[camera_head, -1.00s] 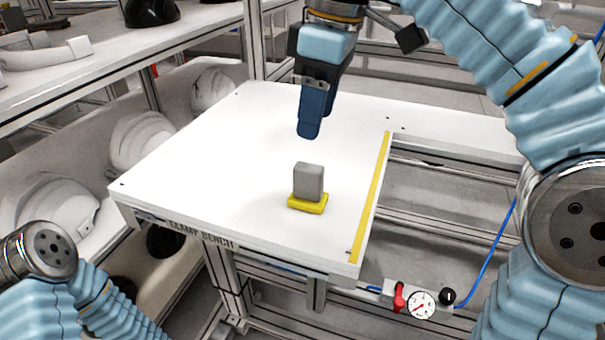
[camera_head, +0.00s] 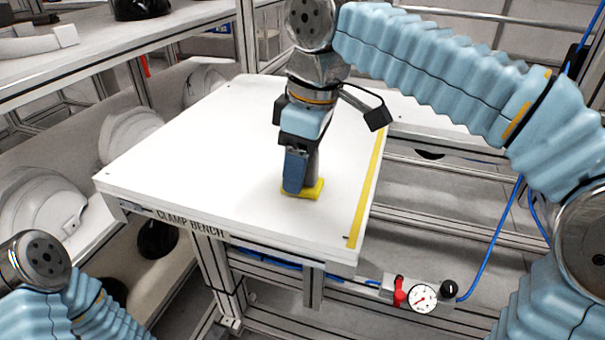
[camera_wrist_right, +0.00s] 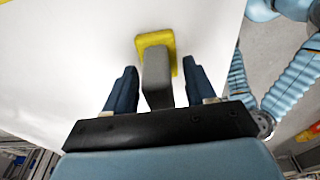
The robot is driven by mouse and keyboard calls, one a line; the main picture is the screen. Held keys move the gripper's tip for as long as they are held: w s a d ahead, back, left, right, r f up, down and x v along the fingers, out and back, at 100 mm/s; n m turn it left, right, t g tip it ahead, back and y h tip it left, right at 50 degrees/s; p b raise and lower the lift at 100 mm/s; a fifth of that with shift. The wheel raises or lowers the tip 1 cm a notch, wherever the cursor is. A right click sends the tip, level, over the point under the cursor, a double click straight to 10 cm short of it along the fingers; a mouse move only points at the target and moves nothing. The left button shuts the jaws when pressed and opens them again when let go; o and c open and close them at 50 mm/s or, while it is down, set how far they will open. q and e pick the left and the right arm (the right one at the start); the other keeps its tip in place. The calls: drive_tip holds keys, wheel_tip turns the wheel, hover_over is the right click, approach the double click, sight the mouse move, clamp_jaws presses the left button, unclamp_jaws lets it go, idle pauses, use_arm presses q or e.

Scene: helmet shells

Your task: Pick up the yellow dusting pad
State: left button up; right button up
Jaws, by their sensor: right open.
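The yellow dusting pad (camera_head: 314,189) lies flat on the white bench top, with a grey block-shaped handle standing on it. In the right wrist view the yellow pad (camera_wrist_right: 157,40) shows beyond the grey handle (camera_wrist_right: 157,78). My right gripper (camera_head: 295,186) points down over the pad and hides most of the handle in the head view. In the right wrist view its two blue fingers (camera_wrist_right: 160,80) are open, one on each side of the handle, with gaps visible. My left gripper is not in view; only part of my left arm shows at lower left.
The white clamp bench (camera_head: 190,170) is otherwise clear, with a yellow stripe (camera_head: 367,190) along its right side. A pressure gauge (camera_head: 422,298) with a red valve sits below its front right corner. White helmet shells (camera_head: 130,135) lie on the shelf at left.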

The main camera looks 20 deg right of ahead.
drive_tip(key=shift+c, duration=0.3)
clamp_jaws()
drive_tip(key=shift+r, duration=0.1)
drive_tip(key=shift+r, duration=0.4)
wheel_tip(320, 180, up, 3)
drive_tip(key=shift+s+r+p, duration=0.1)
drive_tip(key=shift+s+p, duration=0.05)
drive_tip(key=shift+p, duration=0.45)
drive_tip(key=s+a+r+p, duration=0.1)
drive_tip(key=s+r, duration=0.8)
drive_tip(key=s, duration=0.4)
drive_tip(key=shift+s+a, duration=0.15)
drive_tip(key=shift+s, duration=0.2)
